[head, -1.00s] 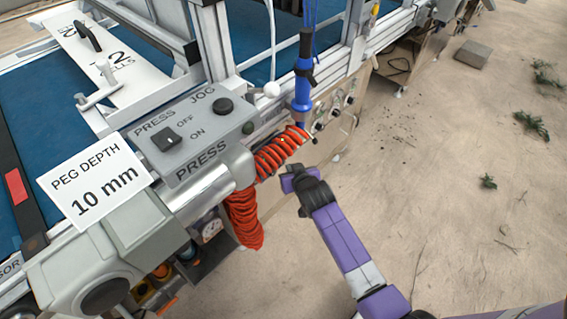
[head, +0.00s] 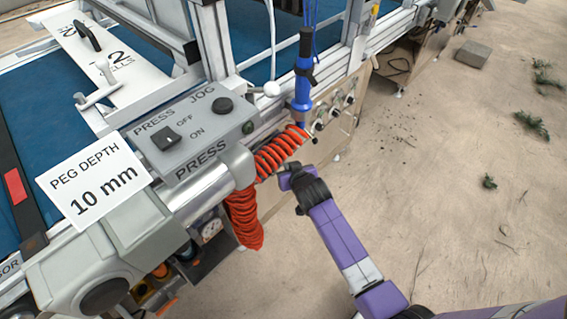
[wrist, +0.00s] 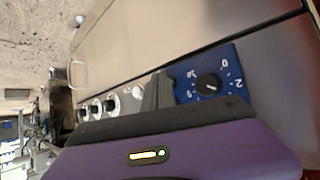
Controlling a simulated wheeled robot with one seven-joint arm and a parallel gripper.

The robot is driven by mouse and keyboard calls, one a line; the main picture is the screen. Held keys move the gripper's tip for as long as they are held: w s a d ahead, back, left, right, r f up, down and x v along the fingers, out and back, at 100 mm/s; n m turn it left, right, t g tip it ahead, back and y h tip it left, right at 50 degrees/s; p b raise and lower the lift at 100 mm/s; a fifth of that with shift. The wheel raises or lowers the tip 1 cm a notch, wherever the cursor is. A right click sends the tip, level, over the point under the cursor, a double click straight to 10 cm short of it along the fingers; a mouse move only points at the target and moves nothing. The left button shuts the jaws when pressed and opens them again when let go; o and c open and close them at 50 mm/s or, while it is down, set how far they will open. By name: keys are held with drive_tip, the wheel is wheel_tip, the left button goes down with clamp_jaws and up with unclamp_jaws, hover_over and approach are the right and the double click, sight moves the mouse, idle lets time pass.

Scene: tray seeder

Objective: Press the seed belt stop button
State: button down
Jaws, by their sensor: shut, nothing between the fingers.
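No button marked as the seed belt stop can be made out in either view. A front control panel (head: 338,108) with several knobs is on the machine's side in the head view. In the wrist view, a blue dial plate (wrist: 222,75) with a black knob and numbers lies just beyond my gripper (wrist: 158,92). A row of round controls (wrist: 97,107) with pale rims runs to its left. My gripper is shut and empty, close to the panel face; contact cannot be told. In the head view it is beside the red coiled hose (head: 243,215), its tips partly hidden.
A grey box (head: 190,135) with a PRESS switch and a JOG button sits on the machine's near corner. A blue-handled tool (head: 303,80) hangs above the hose. A white PEG DEPTH card (head: 92,180) stands at left. The sandy floor (head: 450,170) at right is mostly clear.

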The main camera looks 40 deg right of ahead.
drive_tip(key=shift+s+r, duration=0.1)
drive_tip(key=shift+s, duration=0.05)
drive_tip(key=shift+s+p, duration=0.35)
drive_tip(key=shift+s, duration=0.1)
drive_tip(key=shift+s+d+p, duration=0.15)
drive_tip(key=shift+s+p, duration=1.55)
drive_tip(key=shift+s, duration=1.2)
